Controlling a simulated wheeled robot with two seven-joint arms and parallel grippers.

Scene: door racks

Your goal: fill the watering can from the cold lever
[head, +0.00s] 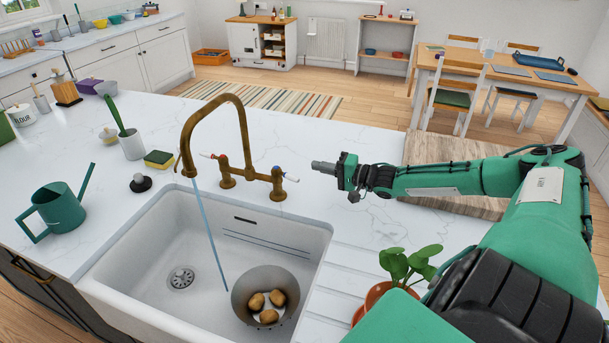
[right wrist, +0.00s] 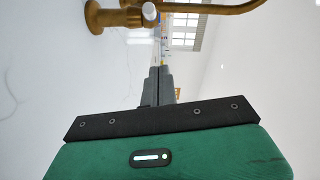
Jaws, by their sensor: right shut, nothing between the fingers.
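The green watering can (head: 62,212) stands upright on the worktop left of the sink, its spout pointing up and right. The brass tap (head: 243,140) arches over the white sink (head: 140,235). A thin blue stream of water (head: 207,232) runs from its outlet down into the sink, beside the colander. The blue-tipped cold lever (head: 287,176) points right; a red-tipped lever (head: 209,156) is on the left. My right gripper (head: 318,167) is shut and empty, just right of the cold lever and apart from it. In the right wrist view its shut fingers (right wrist: 160,85) show below the brass tap body (right wrist: 115,18).
A grey colander (head: 243,288) with several potatoes sits in the sink's right part. A potted plant (head: 409,263) stands right of the sink near my right arm. A wooden board (head: 440,145) lies behind that arm. The sink's left part, with its drain (head: 181,278), is clear.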

